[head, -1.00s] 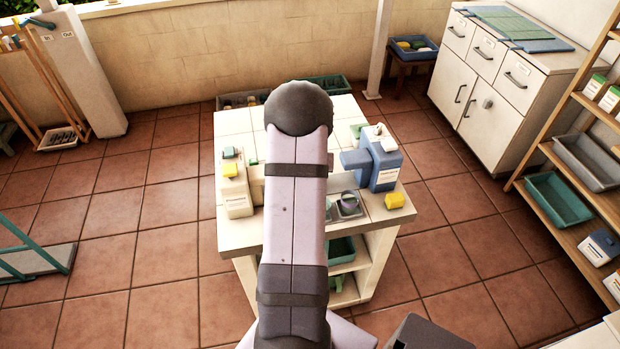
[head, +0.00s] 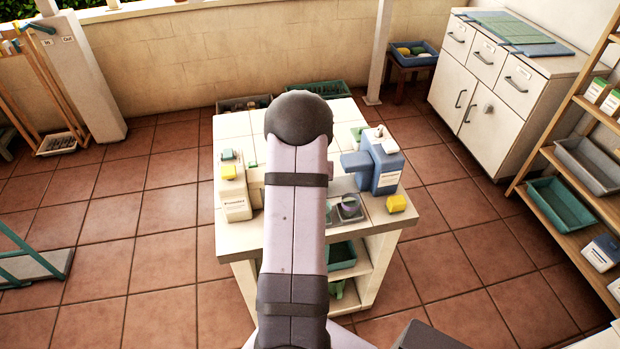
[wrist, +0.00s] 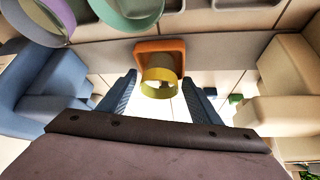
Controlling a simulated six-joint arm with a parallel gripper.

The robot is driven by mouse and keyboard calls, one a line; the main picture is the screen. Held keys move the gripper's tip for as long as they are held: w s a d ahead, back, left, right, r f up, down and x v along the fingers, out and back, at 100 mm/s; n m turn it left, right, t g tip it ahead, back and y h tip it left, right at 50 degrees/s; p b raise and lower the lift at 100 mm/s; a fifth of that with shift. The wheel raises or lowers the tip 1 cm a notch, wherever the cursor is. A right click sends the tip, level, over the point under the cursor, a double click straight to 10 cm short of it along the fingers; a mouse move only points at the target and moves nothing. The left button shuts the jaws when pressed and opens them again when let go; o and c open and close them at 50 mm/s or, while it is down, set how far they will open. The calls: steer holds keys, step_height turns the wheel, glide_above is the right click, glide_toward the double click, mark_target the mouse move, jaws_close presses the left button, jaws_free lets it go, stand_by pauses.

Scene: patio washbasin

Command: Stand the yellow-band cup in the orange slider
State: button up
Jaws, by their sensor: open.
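In the wrist view the yellow-band cup (wrist: 158,89) shows as a short yellow ring in front of the orange slider (wrist: 160,46). Its upper part overlaps the slider's lower edge, and the orange frame shows above and around it. I cannot tell whether its base rests fully in the slider. My gripper (wrist: 160,77) is open, with one blue finger on each side of the cup and a visible gap to both. In the head view my arm hides the cup, the slider and my gripper.
A blue dispenser (head: 383,163) stands right on the white table (head: 232,128), with a yellow block (head: 396,203) at the front corner. A cream dispenser (head: 235,190) stands left. A purple-band cup (wrist: 40,18) and a green cup (wrist: 128,12) show at the wrist view's upper left.

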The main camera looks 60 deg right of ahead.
steer(key=shift+r+p, duration=0.3)
steer(key=p+v, duration=0.4)
steer(key=v, duration=0.7)
steer(key=shift+a+r+p, duration=0.2)
steer(key=shift+r+p, duration=0.1)
steer(key=shift+p, duration=0.05)
